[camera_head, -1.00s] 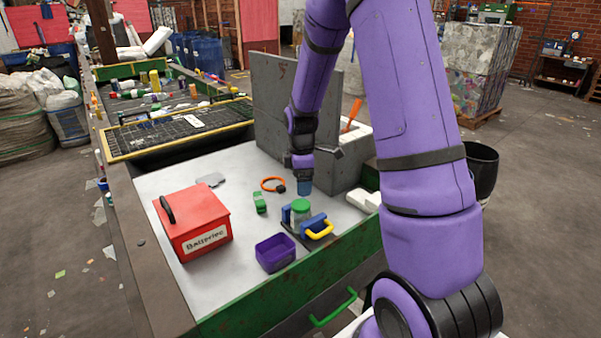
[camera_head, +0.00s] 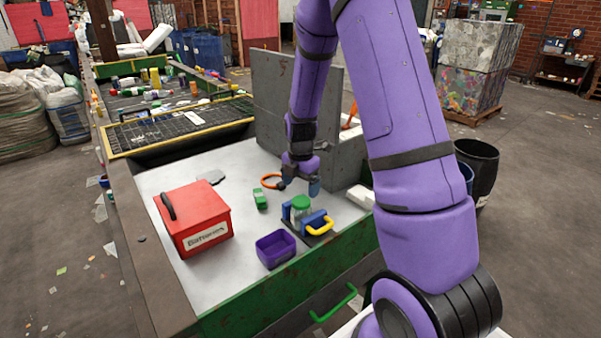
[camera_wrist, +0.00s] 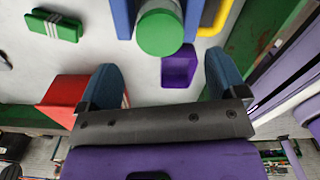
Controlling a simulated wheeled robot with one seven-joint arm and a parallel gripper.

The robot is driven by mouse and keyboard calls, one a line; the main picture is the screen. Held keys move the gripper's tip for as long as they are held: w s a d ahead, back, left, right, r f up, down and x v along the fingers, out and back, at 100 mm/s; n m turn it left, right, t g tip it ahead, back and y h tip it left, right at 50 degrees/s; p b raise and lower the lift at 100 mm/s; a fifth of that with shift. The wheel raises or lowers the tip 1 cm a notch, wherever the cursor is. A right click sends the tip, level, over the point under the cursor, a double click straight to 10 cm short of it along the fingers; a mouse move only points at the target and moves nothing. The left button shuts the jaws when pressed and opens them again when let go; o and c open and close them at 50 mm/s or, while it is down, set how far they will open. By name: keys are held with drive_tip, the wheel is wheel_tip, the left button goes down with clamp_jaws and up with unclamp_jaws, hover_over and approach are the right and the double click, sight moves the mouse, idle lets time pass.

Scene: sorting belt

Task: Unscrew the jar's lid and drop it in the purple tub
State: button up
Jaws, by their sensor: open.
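The jar with its green lid (camera_head: 301,201) stands upright between the blue jaws of a clamp (camera_head: 314,219) with a yellow handle. The green lid also shows in the wrist view (camera_wrist: 160,33), at the top. The purple tub (camera_head: 275,249) sits in front and to the left of the clamp, and looks empty; it also shows in the wrist view (camera_wrist: 180,70). My gripper (camera_head: 299,184) is above the table just behind the jar. In the wrist view its two blue fingers (camera_wrist: 160,85) stand wide apart with nothing between them touching them.
A red battery box (camera_head: 195,220) stands at the left of the table. A green block (camera_head: 260,198) and an orange ring (camera_head: 270,181) lie behind the tub. A grey upright panel (camera_head: 268,105) stands at the back.

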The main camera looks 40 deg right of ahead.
sight(301, 201)
drive_tip(key=shift+f, duration=2.6)
drive_tip(key=c, duration=1)
